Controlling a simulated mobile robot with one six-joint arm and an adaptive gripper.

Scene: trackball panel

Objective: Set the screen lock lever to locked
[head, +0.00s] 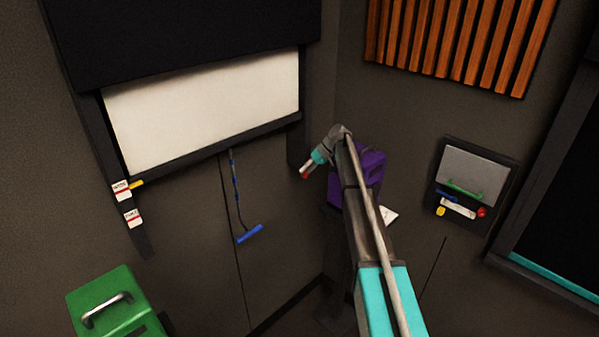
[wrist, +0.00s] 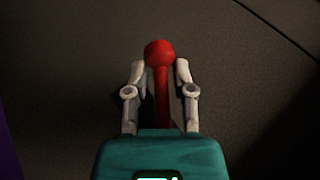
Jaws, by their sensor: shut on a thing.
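My gripper (head: 307,170) is in front of the right part of the screen frame in the head view, pointing down and left. In the wrist view my gripper (wrist: 160,68) is shut on a red ball-topped stick (wrist: 159,49), its stem between the two fingers. In the head view the red end (head: 304,176) shows at the fingertips. I cannot tell whether it is fixed to anything. A short yellow lever (head: 136,184) sticks out to the right on the screen's left post, beside the upper of two small white labels (head: 121,189). The label words are too small to read.
The pale screen (head: 205,110) hangs in a dark frame, with a blue pull handle (head: 249,234) on a cord below. A purple box (head: 372,165) is behind my arm. A green case (head: 115,303) stands lower left. A control panel (head: 474,180) is on the right wall.

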